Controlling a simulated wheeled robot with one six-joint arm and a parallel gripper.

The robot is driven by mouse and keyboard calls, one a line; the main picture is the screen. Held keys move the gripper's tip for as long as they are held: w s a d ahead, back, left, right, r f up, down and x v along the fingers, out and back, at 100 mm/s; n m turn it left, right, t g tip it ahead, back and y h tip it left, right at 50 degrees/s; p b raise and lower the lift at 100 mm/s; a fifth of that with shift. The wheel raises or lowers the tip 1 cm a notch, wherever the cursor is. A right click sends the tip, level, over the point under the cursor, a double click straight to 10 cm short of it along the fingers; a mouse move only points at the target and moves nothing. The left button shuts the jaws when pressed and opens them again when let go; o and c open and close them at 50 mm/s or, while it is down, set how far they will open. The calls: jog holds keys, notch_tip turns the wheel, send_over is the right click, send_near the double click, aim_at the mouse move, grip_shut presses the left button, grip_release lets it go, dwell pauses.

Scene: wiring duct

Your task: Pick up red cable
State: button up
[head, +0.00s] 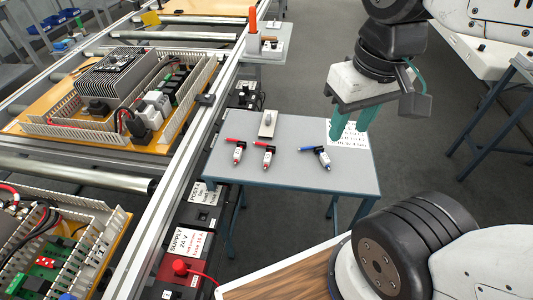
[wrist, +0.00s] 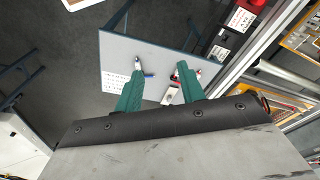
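Two red cables, each with a red end, a dark part and a white body, lie on the small grey table (head: 290,170). The left red cable (head: 237,151) is near the table's left edge, and the other red cable (head: 266,154) lies just right of it. A blue cable (head: 318,155) lies further right. My gripper (head: 357,128) is above the table's right part, with its teal fingers pointing down. In the wrist view my gripper (wrist: 160,70) has its fingers apart, with nothing held. The right finger partly hides the red cables there.
A pale block with a knob (head: 267,124) stands at the back of the small table. A printed sheet (head: 346,134) lies behind my fingers. A conveyor frame (head: 200,130) with a wiring panel (head: 110,100) runs along the left. A wood-topped surface (head: 285,278) is in front.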

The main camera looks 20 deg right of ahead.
jog(key=shift+o, duration=0.5)
jog(key=m+g, duration=0.2)
jog(key=m, duration=0.5)
send_over(269, 153)
jog(key=f, duration=2.6)
jog(key=shift+s+a, duration=0.1)
jog(key=shift+a, duration=0.2)
jog(key=shift+f+t, duration=0.15)
jog(key=shift+t, duration=0.15)
jog(key=f, duration=0.7)
jog(key=shift+w+d+f, duration=0.2)
jog(key=shift+d+f, duration=0.05)
jog(key=shift+d, duration=0.05)
grip_shut()
